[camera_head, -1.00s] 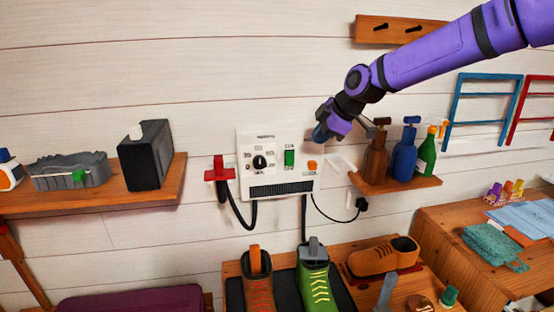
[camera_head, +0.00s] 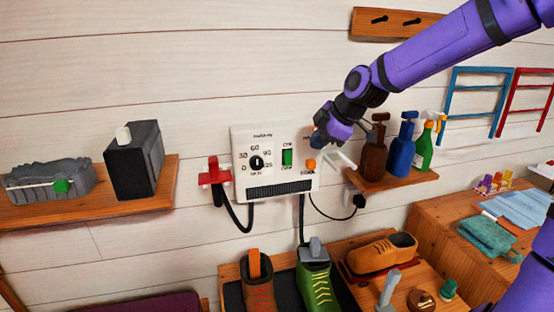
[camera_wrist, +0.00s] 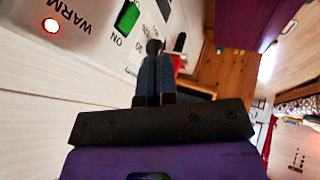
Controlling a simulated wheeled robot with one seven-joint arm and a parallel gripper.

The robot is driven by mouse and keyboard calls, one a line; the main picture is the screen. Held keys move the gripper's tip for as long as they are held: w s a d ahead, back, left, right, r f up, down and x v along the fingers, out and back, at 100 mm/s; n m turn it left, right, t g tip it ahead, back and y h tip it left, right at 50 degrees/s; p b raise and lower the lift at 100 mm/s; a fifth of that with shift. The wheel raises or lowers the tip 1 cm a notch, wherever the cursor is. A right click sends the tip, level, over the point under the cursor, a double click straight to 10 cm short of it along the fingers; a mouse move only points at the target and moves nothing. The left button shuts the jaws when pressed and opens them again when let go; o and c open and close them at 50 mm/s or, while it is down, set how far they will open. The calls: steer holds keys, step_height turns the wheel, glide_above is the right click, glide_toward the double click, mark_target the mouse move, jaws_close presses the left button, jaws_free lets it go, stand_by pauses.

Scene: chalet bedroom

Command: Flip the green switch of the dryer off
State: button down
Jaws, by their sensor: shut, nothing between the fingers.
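The dryer (camera_head: 240,145) is a white wall box with a dial, a dark grille and labels. Its green switch (camera_head: 287,157) sits right of the dial, between labels above and below it. The switch also shows at the top of the wrist view (camera_wrist: 127,17), beside the word ON. My gripper (camera_head: 317,142) is at the dryer's upper right edge, right of and slightly above the switch. In the wrist view its blue-grey fingers (camera_wrist: 154,75) are together and empty, pointing along the panel. They appear apart from the switch; contact with the panel cannot be told.
A red holder (camera_head: 215,172) is on the left. Bottles (camera_head: 404,148) stand on the right shelf, close to my gripper. Shoes (camera_head: 315,284) stand below.

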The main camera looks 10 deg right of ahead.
mark_target(292, 160)
steer(key=shift+s+a+f, duration=0.1)
steer(key=shift+f, duration=0.05)
steer(key=shift+a, duration=0.1)
stand_by(0.4)
steer(key=shift+w+a+f, duration=0.6)
steer(key=shift+w+f, duration=0.8)
steer(key=shift+f, duration=0.05)
steer(key=shift+w+a+f, duration=0.6)
steer(key=shift+w+f, duration=0.8)
steer(key=shift+f, duration=0.1)
steer(key=shift+w+a+f, duration=0.6)
steer(key=shift+w+f, duration=0.8)
steer(key=shift+f, duration=0.05)
steer(key=shift+w, duration=0.1)
